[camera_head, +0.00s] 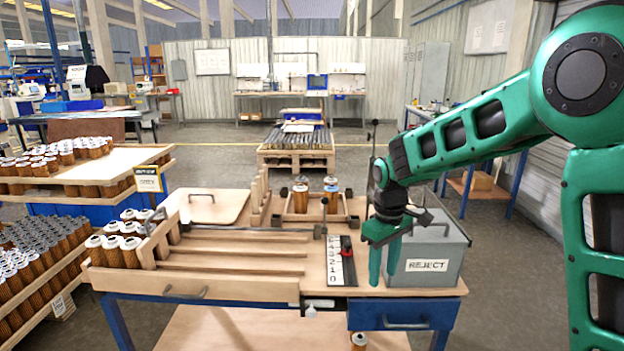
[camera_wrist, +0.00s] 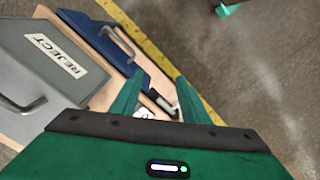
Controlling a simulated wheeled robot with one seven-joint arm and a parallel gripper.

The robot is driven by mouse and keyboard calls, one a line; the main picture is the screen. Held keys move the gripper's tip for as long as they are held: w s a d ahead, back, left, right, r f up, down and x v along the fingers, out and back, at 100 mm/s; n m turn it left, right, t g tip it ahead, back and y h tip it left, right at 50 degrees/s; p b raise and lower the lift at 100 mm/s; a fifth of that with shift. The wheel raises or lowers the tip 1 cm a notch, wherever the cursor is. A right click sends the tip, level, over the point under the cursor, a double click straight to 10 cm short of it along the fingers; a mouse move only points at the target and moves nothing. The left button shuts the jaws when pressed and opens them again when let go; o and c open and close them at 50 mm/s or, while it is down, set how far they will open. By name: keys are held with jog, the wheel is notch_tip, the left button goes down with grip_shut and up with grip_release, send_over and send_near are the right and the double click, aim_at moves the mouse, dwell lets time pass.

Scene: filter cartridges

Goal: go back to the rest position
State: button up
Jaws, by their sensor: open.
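My green gripper (camera_head: 383,262) hangs over the right part of the wooden workbench (camera_head: 240,290), pointing down, just left of and in front of the grey reject box (camera_head: 430,248). Its two fingers are apart and empty in the wrist view (camera_wrist: 152,98). The wrist view also shows the reject box (camera_wrist: 45,65) with its label and handle at the left. My gripper seems apart from the box, though the gap is hard to judge.
A number scale (camera_head: 335,262) with a red slider stands left of my gripper. A small wooden tray (camera_head: 312,216) holds several cartridges behind it. Crates of cartridges (camera_head: 40,255) stand at the left. A blue drawer (camera_head: 403,313) is under the bench.

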jog(key=s+d+r+m, duration=0.3)
jog(key=s+d, duration=0.4)
jog(key=d, duration=0.2)
jog(key=s+d+r+m, duration=0.3)
jog(key=s+d, duration=0.4)
jog(key=d, duration=0.1)
jog(key=s+d+f+m, duration=0.1)
jog(key=s+d+m, duration=0.2)
jog(key=s, duration=0.7)
jog(key=s+d+f+m, duration=0.1)
jog(key=s+d+m, duration=0.2)
jog(key=s, duration=0.7)
jog(key=shift+s+d+m, duration=0.2)
jog(key=shift+d+m, duration=0.1)
jog(key=shift+m, duration=0.5)
jog(key=shift+w+f, duration=0.2)
jog(key=shift+w, duration=0.45)
